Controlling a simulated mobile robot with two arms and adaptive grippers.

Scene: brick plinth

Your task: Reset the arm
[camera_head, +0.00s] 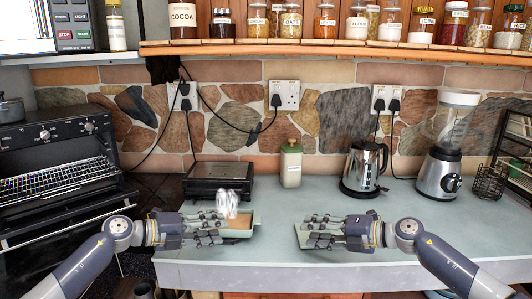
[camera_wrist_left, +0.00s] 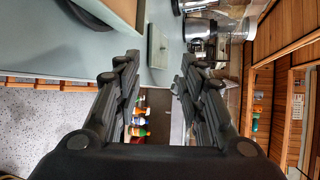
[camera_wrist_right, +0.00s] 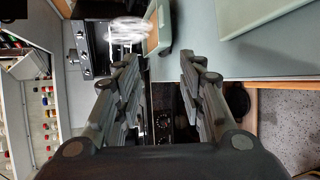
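My left gripper (camera_head: 221,228) is at the left of the worktop, fingers pointing right. It is open and empty, with its fingers apart in the left wrist view (camera_wrist_left: 157,68). In the head view it overlaps a pale green tray (camera_head: 254,217) with a brown inside; I cannot tell whether they touch. My right gripper (camera_head: 307,231) is right of it, fingers pointing left over a flat pale green slab (camera_head: 299,236). It is also open and empty in the right wrist view (camera_wrist_right: 158,68). The fingers partly hide the tray and slab.
A blurred whitish object (camera_head: 228,203) shows above the tray. A dark grill (camera_head: 218,178), a green canister (camera_head: 291,163), a kettle (camera_head: 364,168) and a blender (camera_head: 446,150) stand along the back. An open oven (camera_head: 60,165) is at left.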

